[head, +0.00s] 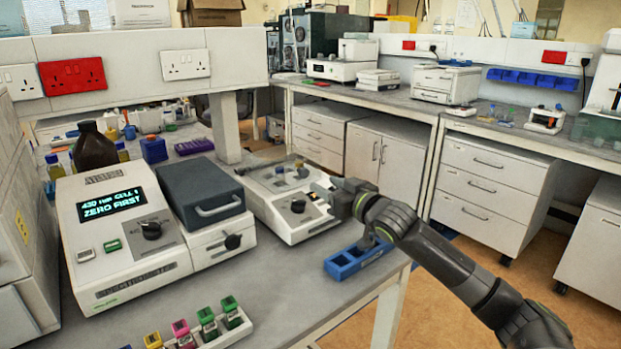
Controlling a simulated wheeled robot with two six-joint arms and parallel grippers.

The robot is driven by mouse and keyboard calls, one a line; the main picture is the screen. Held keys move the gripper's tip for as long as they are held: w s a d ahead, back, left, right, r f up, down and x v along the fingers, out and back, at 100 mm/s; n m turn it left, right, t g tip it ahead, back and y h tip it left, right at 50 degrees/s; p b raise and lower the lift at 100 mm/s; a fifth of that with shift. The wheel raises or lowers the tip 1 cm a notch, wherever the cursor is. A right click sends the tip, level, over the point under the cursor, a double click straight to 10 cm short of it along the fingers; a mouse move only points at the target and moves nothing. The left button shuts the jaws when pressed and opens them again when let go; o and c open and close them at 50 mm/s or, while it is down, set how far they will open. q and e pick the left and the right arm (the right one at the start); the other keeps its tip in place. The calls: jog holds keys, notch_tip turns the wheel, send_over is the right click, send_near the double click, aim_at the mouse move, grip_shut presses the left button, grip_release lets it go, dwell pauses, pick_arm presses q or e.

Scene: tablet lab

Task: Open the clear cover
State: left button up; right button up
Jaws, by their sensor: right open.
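A white bench instrument (312,228) with a black knob stands near the right end of the grey bench. A recessed area with small round parts (285,178) is on its top. I cannot clearly make out the clear cover over it, nor tell its position. My right gripper (322,192) comes in from the right and is open. Its jaws are at the right side of this instrument, close to its top. Whether they touch anything is not clear. My left gripper is not in view.
Left of it is a white photometer (120,245) with a lit display and a dark lid (200,190) with a handle. A blue rack (358,258) lies below my right gripper near the bench edge. Several coloured-capped vials (207,322) stand at the front. A brown bottle (93,148) stands behind.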

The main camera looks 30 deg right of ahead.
aim_at(306, 174)
jog(key=shift+w+a, duration=0.15)
jog(key=shift+w, duration=1.6)
jog(key=shift+w+a, duration=0.15)
jog(key=shift+w, duration=1.55)
jog(key=shift+c, duration=0.5)
